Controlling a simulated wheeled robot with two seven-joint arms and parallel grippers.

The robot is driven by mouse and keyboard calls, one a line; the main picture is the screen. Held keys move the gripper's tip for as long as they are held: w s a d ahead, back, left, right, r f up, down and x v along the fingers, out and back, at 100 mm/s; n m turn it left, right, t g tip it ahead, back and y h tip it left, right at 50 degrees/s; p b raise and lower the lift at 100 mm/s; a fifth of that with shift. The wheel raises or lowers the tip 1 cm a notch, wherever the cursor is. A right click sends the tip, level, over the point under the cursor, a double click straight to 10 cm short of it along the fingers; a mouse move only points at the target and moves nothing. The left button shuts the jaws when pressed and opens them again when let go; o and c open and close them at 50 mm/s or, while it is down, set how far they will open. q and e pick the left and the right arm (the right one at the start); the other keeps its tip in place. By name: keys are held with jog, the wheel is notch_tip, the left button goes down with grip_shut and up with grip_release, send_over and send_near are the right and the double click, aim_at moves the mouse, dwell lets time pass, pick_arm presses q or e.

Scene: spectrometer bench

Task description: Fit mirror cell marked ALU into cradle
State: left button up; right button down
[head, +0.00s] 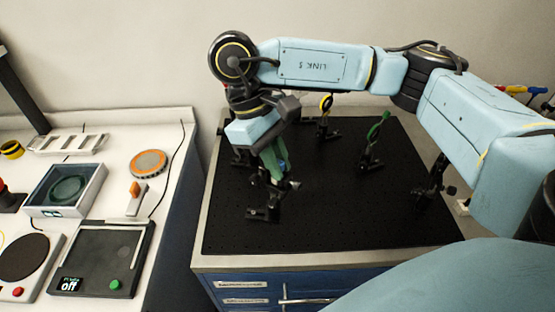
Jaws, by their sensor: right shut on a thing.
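My right gripper (274,163) points down over the black breadboard, at the end of my arm that comes in from the right. It is shut on a small mirror cell, mostly hidden between the fingers; only a bluish edge (283,165) shows, and no ALU marking is readable. Directly below is a black post mount (268,211), apparently the cradle, with a knob at its right. I cannot tell whether the cell touches it. My left gripper is not in view.
The black breadboard (330,220) also carries a yellow-ringed mount (325,112), a green-ringed mount (375,138) and a dark post (433,180) at right. The board's front middle is clear. A white bench (170,215) at left holds a balance, a tray and other instruments.

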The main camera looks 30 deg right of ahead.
jog(key=shift+f, duration=0.2)
jog(key=c, duration=1.3)
grip_release()
jog(key=shift+c, duration=0.2)
jog(key=p+v, duration=0.1)
jog(key=v, duration=1.2)
jog(key=shift+r+p, duration=0.2)
jog(key=shift+p, duration=0.1)
